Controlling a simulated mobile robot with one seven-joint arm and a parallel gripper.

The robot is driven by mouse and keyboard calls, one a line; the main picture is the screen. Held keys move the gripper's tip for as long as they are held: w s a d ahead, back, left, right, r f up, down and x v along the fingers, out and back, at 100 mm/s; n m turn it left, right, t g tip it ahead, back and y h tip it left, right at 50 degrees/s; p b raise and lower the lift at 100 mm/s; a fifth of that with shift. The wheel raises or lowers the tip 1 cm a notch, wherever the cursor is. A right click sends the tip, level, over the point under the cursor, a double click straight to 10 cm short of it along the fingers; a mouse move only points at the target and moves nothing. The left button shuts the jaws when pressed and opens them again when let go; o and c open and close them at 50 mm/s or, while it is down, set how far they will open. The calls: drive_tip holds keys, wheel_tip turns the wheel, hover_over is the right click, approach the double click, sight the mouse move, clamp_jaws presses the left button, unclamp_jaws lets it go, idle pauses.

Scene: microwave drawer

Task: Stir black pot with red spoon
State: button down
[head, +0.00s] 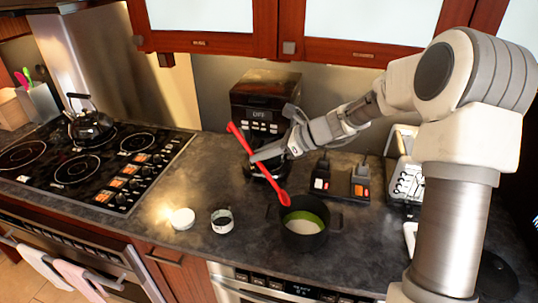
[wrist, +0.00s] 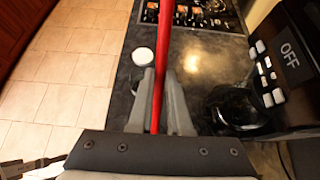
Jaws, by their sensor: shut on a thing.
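The red spoon (head: 239,138) is tilted, its handle end up to the left and its bowl down to the right. My gripper (head: 256,158) is shut on the spoon's handle. In the wrist view the red spoon (wrist: 166,55) runs between the two fingers of my gripper (wrist: 160,103). The black pot (head: 304,241) stands on the counter, below and right of my gripper, with something green and white inside. The spoon's bowl shows at the pot's upper left rim; I cannot tell whether it is above or behind it. The pot is out of the wrist view.
A coffee maker (head: 262,92) stands behind my gripper. A white lid (head: 182,219) and a small open jar (head: 222,220) sit left of the pot. A stove with a kettle (head: 92,122) is at left.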

sight(277, 185)
drive_tip(key=shift+b+x, duration=0.35)
drive_tip(key=shift+x, duration=0.5)
drive_tip(key=shift+s+d+f+b, duration=0.3)
drive_tip(key=shift+d+f+b, duration=0.6)
drive_tip(key=shift+f, duration=0.55)
drive_tip(key=shift+s+d+f+b, duration=0.3)
drive_tip(key=shift+d+f+b, duration=0.6)
drive_tip(key=shift+f, duration=0.55)
drive_tip(key=shift+s+d+f+b, duration=0.3)
drive_tip(key=shift+d+f+b, duration=0.45)
drive_tip(key=shift+d+f, duration=0.5)
drive_tip(key=shift+a+f, duration=0.15)
drive_tip(key=shift+f, duration=0.15)
drive_tip(key=shift+s, duration=0.1)
